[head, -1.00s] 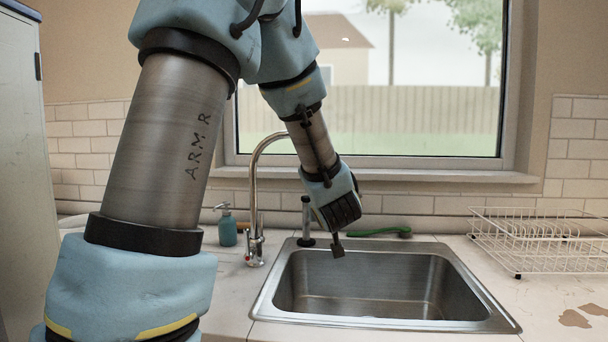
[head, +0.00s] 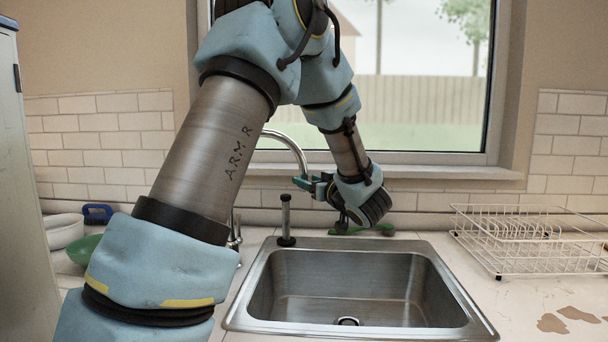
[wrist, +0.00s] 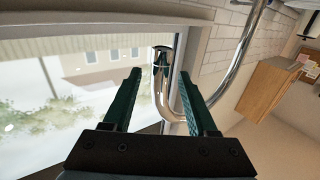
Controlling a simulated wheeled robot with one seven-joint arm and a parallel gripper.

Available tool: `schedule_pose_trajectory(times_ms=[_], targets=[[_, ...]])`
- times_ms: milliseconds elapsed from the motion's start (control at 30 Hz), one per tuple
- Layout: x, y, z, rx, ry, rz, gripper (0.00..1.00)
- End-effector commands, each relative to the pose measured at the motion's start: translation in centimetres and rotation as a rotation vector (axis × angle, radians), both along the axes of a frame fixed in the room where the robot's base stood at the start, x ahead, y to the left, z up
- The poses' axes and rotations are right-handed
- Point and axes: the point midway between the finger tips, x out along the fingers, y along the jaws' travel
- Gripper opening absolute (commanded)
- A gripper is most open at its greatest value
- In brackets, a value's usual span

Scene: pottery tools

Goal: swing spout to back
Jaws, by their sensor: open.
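The chrome faucet spout (head: 290,138) arches behind the left part of the sink, its end by the window. My arm hides much of its upright; part of the faucet base (head: 236,235) shows low beside the arm. My gripper (head: 310,184) is at the spout's end, its green fingers pointing left. In the wrist view my gripper (wrist: 160,76) is open, and the spout (wrist: 182,108) passes between or just beyond the two fingers, its tip (wrist: 162,58) near the left finger. I cannot tell whether a finger touches it.
The steel sink (head: 245,310) is empty. A dark-based upright cylinder (head: 286,218) stands at its back left rim. A green brush-like object (head: 378,229) lies behind the sink. A wire dish rack (head: 530,240) stands right. A white bowl (head: 62,232) and green bowl (head: 84,250) are at left.

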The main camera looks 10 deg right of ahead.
Motion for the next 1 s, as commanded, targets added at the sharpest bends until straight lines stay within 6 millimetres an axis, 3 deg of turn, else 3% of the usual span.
schedule_pose_trajectory(times_ms=[200,533,1000], targets=[[2.2,0.8,0.1,0.000,0.000,0.001,0.58],[2.5,0.9,0.0,0.000,0.000,-0.001,0.58],[2.5,0.9,0.0,0.000,0.000,-0.001,0.07]])
